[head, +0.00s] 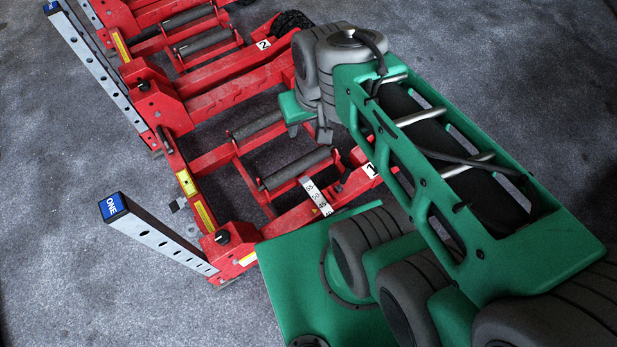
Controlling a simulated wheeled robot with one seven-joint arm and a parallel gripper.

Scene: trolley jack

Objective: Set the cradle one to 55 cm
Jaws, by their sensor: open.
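The red cradle one (268,222), with a "1" tag at its right, lies in the middle of the head view. It has two dark rollers; the nearer roller (295,168) is beside a white scale (316,196) with printed numbers, among them 55 and 50. The scale's lower end is near my arm, and I cannot tell the exact reading. A grey post with holes and a blue "ONE" cap (113,207) leans up at its left end. A black knob (222,237) sits at the post's foot. My gripper (327,143) is open above the cradle's right part, partly hidden by my wrist.
A second red cradle (235,88), tagged "2", stands behind with its own rollers, black knob (143,85) and holed post (95,65). A black wheel (292,20) shows at the top. Grey carpet is clear at the left and upper right.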

